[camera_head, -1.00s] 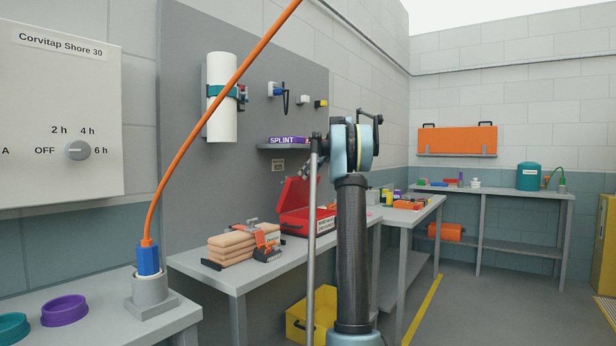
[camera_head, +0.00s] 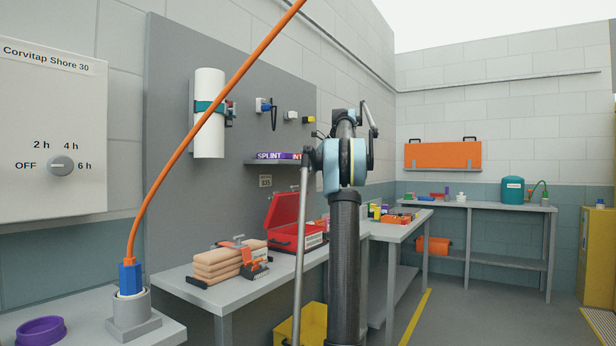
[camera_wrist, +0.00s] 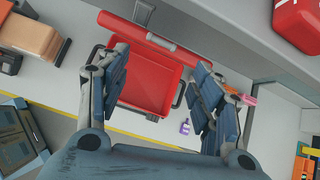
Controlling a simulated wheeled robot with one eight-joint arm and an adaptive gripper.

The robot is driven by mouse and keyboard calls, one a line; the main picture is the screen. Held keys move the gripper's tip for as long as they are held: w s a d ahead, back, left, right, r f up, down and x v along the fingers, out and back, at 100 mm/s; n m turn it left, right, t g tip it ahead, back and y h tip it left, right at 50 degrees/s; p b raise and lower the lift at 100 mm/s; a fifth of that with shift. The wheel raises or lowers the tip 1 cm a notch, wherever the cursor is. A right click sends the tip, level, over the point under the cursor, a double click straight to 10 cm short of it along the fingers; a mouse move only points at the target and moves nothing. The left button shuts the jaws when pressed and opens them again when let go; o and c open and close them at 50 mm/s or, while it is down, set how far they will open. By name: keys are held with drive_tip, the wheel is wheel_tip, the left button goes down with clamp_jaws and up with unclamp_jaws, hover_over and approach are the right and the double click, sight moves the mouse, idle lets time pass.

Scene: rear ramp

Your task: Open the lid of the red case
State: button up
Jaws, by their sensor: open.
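The red case (camera_head: 288,241) stands on the grey bench with its lid (camera_head: 284,211) raised and leaning back toward the wall panel. No contact with the lid shows. The gripper is hidden in the head view.
Stacked tan pads (camera_head: 215,263) and an orange-grey device (camera_head: 254,265) lie left of the case. A shelf with a purple SPLINT box (camera_head: 275,156) is above it. A yellow bin (camera_head: 312,322) is below the bench. A small purple bottle (camera_wrist: 186,127) lies near the case.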

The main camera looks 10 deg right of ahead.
drive_tip(key=shift+d+f, duration=0.1)
drive_tip(key=c, duration=0.5)
drive_tip(key=shift+s+d+f, duration=0.15)
drive_tip(key=shift+s+d, duration=0.05)
drive_tip(key=shift+d, duration=0.05)
drive_tip(key=c, duration=0.4)
drive_tip(key=s+d+f+m+t+y, duration=0.1)
drive_tip(key=s+d+f, duration=0.1)
drive_tip(key=s+d+f+m+t, duration=0.1)
drive_tip(key=s+d+f, duration=0.1)
drive_tip(key=s, duration=0.1)
drive_tip(key=shift+d+y, duration=0.25)
drive_tip(key=shift+y, duration=0.15)
clamp_jaws()
approach(295, 194)
drive_tip(key=d+f+x, duration=0.1)
drive_tip(key=x, duration=0.3)
drive_tip(key=shift+w+a+r+m+t, duration=0.25)
drive_tip(key=shift+w+a, duration=0.2)
drive_tip(key=shift+a, duration=0.25)
